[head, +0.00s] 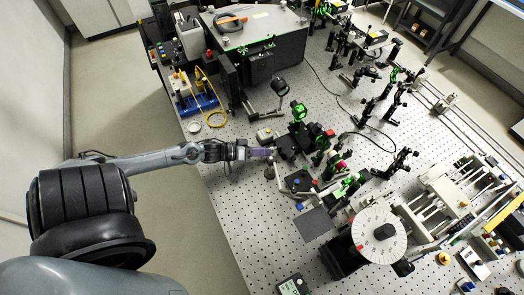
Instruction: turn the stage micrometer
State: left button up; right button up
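My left arm reaches in from the left over the edge of the optical bench. Its gripper (262,153) ends just left of a dark stage (286,147) with optics mounted beside it. The gripper is small here, and I cannot tell whether its fingers are open or shut, or whether they touch the stage. A small dark knob (269,172) shows just below the fingertips; I cannot tell for sure that it is the stage micrometer. My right gripper is not in view.
The perforated bench (235,190) is bare below my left wrist. A small light-coloured box (264,134) sits just above the gripper. A dark flat stage (299,181) lies to the lower right. A large white dial (379,234) stands further toward the lower right.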

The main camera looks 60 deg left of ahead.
pick_arm(q)
grip_shut()
jog(key=shift+r, duration=0.1)
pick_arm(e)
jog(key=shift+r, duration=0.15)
pick_arm(q)
jog(key=m+y+p, duration=0.1)
jog(key=p, duration=0.2)
jog(key=m+p, duration=0.1)
jog(key=p, duration=0.2)
jog(key=shift+d+r+m+g+y, duration=0.15)
jog(key=shift+r+m+g+y, duration=0.15)
jog(key=shift+r+m+y, duration=0.1)
jog(key=shift+f+m+y+p, duration=0.4)
jog(key=shift+m+p, duration=0.1)
jog(key=shift+p, duration=0.1)
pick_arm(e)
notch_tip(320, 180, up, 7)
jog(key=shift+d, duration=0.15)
pick_arm(q)
jog(key=o, duration=0.7)
grip_release()
jog(key=shift+c, duration=0.2)
